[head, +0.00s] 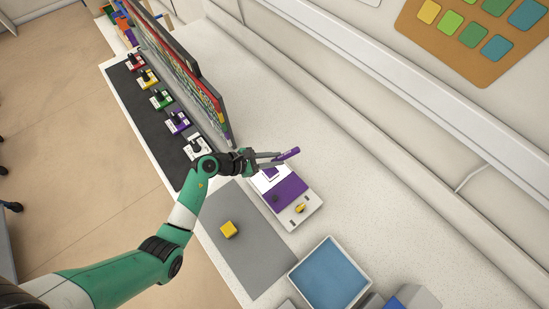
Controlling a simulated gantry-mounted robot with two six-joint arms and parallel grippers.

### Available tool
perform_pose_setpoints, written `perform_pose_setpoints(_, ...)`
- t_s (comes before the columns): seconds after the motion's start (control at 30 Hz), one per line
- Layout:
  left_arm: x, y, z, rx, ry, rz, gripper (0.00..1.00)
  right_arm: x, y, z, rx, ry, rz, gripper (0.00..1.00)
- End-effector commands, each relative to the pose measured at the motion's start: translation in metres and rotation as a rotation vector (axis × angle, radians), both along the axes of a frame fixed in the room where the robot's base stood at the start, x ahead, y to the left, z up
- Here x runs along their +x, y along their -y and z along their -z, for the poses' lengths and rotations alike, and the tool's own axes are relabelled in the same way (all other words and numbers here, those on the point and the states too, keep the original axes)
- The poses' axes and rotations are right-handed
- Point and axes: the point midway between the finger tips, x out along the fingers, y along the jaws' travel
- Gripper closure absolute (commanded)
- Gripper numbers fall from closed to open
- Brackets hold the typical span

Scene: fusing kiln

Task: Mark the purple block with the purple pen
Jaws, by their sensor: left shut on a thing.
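My left gripper (274,159) is shut on a purple pen (289,154) and holds it over the upper end of a white board with a purple panel (288,188). A small purple square (270,173) shows on the white part of the board, just below the gripper; it may be the purple block, but I cannot tell whether it is raised or flat. The gripper partly hides this end of the board. I cannot tell whether the pen touches anything. My right gripper is not in view.
A blue tray with a white rim (289,272) stands in front. Several coloured holders line a black mat (122,84) beside an upright dark panel (186,70). The counter right of the board is clear.

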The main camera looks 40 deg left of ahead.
Motion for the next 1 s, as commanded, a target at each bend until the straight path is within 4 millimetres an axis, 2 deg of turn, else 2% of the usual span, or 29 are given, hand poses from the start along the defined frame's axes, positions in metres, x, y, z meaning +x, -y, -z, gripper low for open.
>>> perform_pose_setpoints(1.0, 0.0001, 0.0001, 0.0091, 0.0, 0.0, 0.0, 1.0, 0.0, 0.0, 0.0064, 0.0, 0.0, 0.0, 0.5)
